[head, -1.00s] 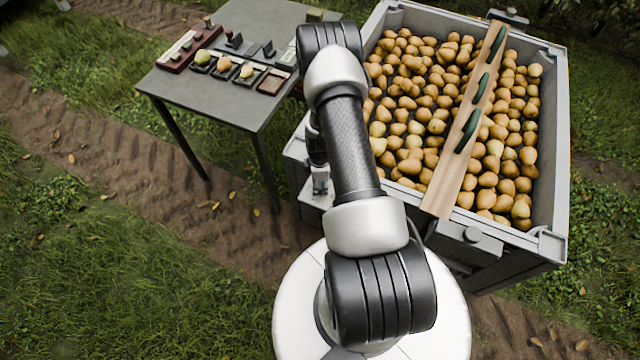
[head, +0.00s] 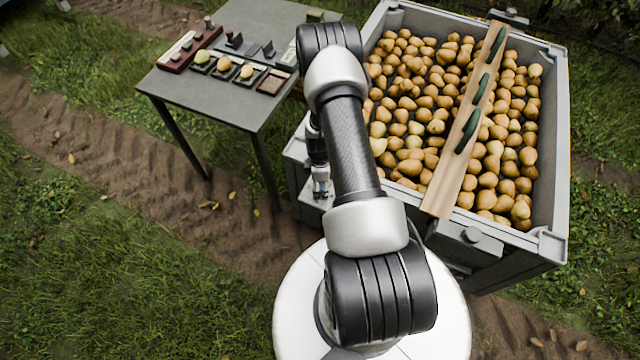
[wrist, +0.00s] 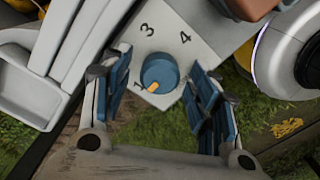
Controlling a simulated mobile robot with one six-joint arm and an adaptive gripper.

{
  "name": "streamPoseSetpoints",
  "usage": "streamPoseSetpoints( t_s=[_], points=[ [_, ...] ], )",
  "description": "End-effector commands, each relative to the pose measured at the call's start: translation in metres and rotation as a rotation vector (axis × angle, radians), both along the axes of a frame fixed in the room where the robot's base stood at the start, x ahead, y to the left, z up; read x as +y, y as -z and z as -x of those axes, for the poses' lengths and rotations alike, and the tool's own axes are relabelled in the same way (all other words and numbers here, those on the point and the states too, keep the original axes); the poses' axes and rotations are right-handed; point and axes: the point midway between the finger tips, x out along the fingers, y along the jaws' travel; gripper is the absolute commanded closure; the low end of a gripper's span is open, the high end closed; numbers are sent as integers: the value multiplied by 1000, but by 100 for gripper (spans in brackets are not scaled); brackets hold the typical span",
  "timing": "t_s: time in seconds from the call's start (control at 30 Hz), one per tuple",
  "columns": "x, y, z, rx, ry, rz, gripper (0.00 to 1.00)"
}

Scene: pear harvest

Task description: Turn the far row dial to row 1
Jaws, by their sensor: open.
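A blue round dial (wrist: 160,72) with an orange pointer sits on a pale plate (wrist: 185,20) in the wrist view. The numbers 1, 3 and 4 show around it; a 2 is not visible. The pointer faces the lower left of the picture, close to the 1. My gripper (wrist: 158,90) is open, with its blue-padded fingers on either side of the dial and apparently not touching it. In the head view my gripper (head: 320,188) is over a small pale ledge at the bin's near left corner; the dial cannot be made out there.
The grey bin (head: 556,150) full of pears stands to the right, with a wooden board (head: 440,190) across it carrying green handles. A grey table (head: 235,110) at left holds pears in small trays and a dark red block (head: 180,50). Grass and a dirt track lie in front.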

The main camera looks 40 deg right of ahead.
Motion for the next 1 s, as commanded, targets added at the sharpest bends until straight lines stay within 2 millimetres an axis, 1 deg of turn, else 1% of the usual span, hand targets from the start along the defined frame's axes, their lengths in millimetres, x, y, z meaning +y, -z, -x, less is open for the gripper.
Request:
streamPoseSetpoints(
  t_s=[0.17,0.27,0.37,0.6,0.7,0.83,1.0],
  points=[
    [0,-1,0,-1,0,1,45],
    [-1,-10,-1,-2,0,2,45],
    [-1,-26,-2,-3,0,3,45],
    [-1,-78,-1,-3,0,3,45],
    [-1,-96,-1,-2,0,2,45],
    [0,-112,-1,-2,0,1,45],
    [0,-120,0,1,0,-1,45]
  ],
)
